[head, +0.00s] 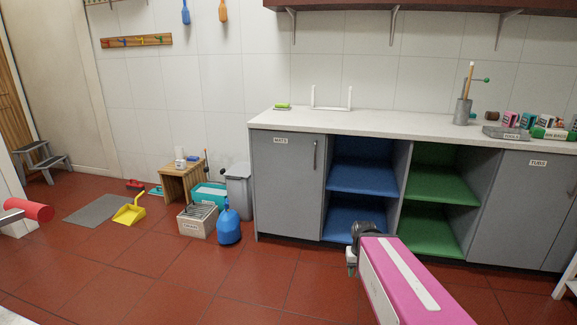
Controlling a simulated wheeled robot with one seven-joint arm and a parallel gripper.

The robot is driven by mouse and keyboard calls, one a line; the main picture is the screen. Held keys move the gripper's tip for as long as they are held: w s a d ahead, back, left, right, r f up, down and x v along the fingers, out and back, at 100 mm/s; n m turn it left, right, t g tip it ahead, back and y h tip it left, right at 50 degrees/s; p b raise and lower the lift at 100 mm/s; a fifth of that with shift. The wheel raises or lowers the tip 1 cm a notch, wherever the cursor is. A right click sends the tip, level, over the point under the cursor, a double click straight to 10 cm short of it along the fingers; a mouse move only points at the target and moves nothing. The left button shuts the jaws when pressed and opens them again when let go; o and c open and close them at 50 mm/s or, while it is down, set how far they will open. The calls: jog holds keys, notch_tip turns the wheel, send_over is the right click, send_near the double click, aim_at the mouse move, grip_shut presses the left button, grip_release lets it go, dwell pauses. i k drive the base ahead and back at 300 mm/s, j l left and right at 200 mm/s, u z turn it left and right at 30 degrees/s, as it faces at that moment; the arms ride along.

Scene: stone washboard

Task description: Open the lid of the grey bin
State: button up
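The grey bin (239,192) stands on the floor against the wall, just left of the counter's cabinet. Its lid looks closed on top. A blue rounded container in front hides part of the bin's lower body. My gripper (351,264) shows small at the end of my pink arm, in front of the open blue shelves, to the right of the bin and well apart from it. Its fingers are mostly hidden, so their opening cannot be told.
The blue container (229,228), a box (197,222) and a teal tub (209,193) crowd the bin's front and left. A wooden stool (183,182) and yellow dustpan (129,211) lie further left. The cabinet (284,188) borders the right. Red floor in front is clear.

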aim_at(240, 169)
jog(key=i+l+u, duration=0.1)
jog(key=i+u, duration=0.25)
jog(key=i+l+u, duration=0.25)
jog(key=i+u, duration=0.15)
jog(key=i, duration=0.15)
jog(key=i+l+u, duration=0.35)
jog(key=i+j+z, duration=0.25)
jog(key=i+j, duration=0.65)
jog(key=j, duration=0.15)
